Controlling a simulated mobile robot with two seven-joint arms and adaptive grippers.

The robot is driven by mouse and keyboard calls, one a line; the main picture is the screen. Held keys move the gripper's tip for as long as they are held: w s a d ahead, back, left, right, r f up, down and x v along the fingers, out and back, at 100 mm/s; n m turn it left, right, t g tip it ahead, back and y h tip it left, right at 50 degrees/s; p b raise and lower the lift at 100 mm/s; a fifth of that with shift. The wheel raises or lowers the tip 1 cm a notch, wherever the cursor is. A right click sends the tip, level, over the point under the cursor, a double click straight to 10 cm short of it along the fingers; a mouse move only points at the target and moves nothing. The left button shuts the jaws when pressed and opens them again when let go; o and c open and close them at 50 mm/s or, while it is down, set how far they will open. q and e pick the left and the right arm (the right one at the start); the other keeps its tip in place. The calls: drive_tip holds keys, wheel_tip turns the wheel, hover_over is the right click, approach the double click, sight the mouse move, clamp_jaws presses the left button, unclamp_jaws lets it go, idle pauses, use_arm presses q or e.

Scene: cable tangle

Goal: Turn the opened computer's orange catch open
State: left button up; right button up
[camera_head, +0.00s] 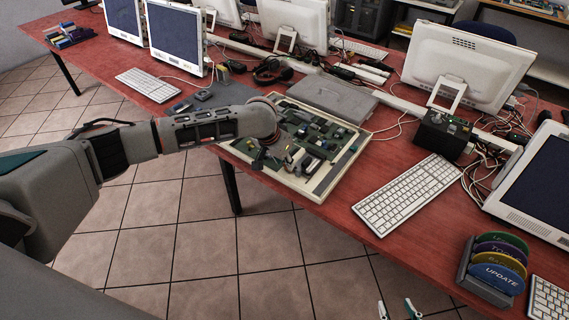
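The opened computer (362,146) lies flat on the red table, a shallow pale case with green boards and dark parts inside. A tiny orange spot (288,158) near its left front part may be the orange catch; it is too small to tell how it is turned. My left gripper (272,160) is at the end of the arm from the left, low over the case's left part, close beside that spot. Its wrist hides part of the case, and its fingers blend with the dark parts. My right gripper (397,309) shows only two separated fingertips at the bottom edge, with nothing visible between them.
A grey flat case (332,97) lies behind the computer. A black box (441,135), a white keyboard (408,191) and a rack of coloured discs (494,268) are to the right. Monitors and cables line the back. Tabletop is bare before the keyboard.

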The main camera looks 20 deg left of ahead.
use_arm(q)
drive_tip(key=shift+w+d+f, duration=0.1)
drive_tip(key=shift+w+f, duration=0.1)
drive_tip(key=shift+f, duration=0.25)
drive_tip(key=shift+c, duration=0.4)
clamp_jaws()
